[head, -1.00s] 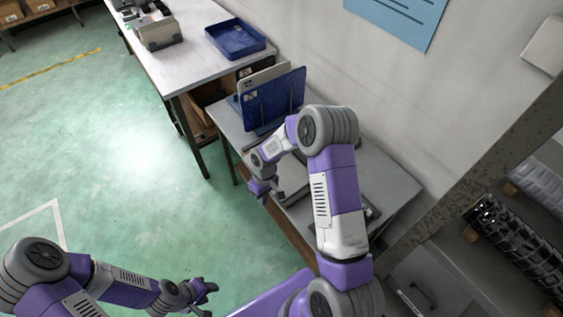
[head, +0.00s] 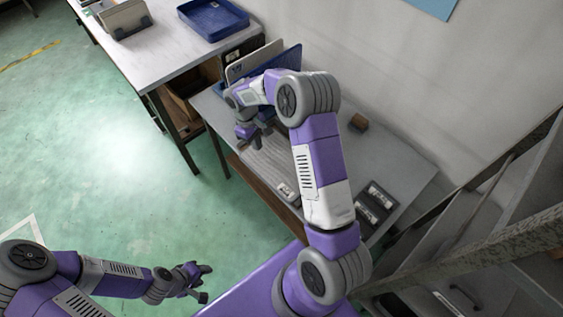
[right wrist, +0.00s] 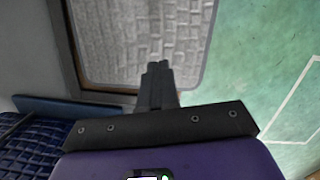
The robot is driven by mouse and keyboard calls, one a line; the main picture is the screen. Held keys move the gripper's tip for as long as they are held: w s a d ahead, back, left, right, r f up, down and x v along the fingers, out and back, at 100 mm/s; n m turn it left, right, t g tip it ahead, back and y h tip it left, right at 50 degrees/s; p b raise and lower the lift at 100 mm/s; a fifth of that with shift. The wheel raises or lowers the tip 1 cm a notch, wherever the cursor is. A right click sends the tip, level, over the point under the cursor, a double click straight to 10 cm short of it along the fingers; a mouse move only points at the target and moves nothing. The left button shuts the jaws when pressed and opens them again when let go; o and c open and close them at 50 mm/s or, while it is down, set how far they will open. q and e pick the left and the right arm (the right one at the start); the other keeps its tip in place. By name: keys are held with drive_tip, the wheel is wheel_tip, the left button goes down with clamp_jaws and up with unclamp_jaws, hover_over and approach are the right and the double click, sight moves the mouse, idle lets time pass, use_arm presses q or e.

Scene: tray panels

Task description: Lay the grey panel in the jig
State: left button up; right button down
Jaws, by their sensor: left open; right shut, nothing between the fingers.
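A grey panel (head: 268,163) with a ribbed face and rounded corners lies flat on the small table, partly hidden by my right arm. It fills the upper middle of the right wrist view (right wrist: 125,40). I cannot make out a separate jig around it. My right gripper (head: 252,145) is shut and empty over the panel's far left part; its closed fingertips (right wrist: 158,66) show against the panel's edge, and I cannot tell whether they touch. My left gripper (head: 206,283) is open and empty over the floor at lower left, away from the table.
A light panel (head: 254,58) and a blue panel (head: 291,59) stand upright behind my right gripper. A blue tray (head: 213,20) sits on the left bench. A metal shelf frame (head: 500,240) stands right.

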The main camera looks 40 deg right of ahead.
sight(285, 168)
drive_tip(key=shift+w+f+b, duration=0.15)
drive_tip(key=shift+f+b, duration=0.25)
drive_tip(key=shift+f, duration=0.4)
drive_tip(key=s+d, duration=0.1)
drive_tip(key=s, duration=0.2)
drive_tip(key=s+d+b, duration=0.1)
drive_tip(key=s, duration=0.3)
drive_tip(key=s+d+b, duration=0.1)
drive_tip(key=s+d, duration=0.1)
drive_tip(key=s, duration=0.2)
drive_tip(key=shift+d+r, duration=0.1)
drive_tip(key=shift+s+f+b, duration=0.15)
drive_tip(key=shift+f+b, duration=0.5)
drive_tip(key=shift+f, duration=0.1)
use_arm(q)
wheel_tip(285, 168, down, 5)
drive_tip(key=shift+w+r, duration=0.1)
use_arm(e)
drive_tip(key=shift+s, duration=0.1)
drive_tip(key=shift+f, duration=0.1)
use_arm(q)
drive_tip(key=shift+r, duration=0.1)
use_arm(e)
drive_tip(key=shift+w+a, duration=0.25)
use_arm(q)
drive_tip(key=shift+r, duration=0.15)
use_arm(e)
drive_tip(key=shift+w, duration=0.15)
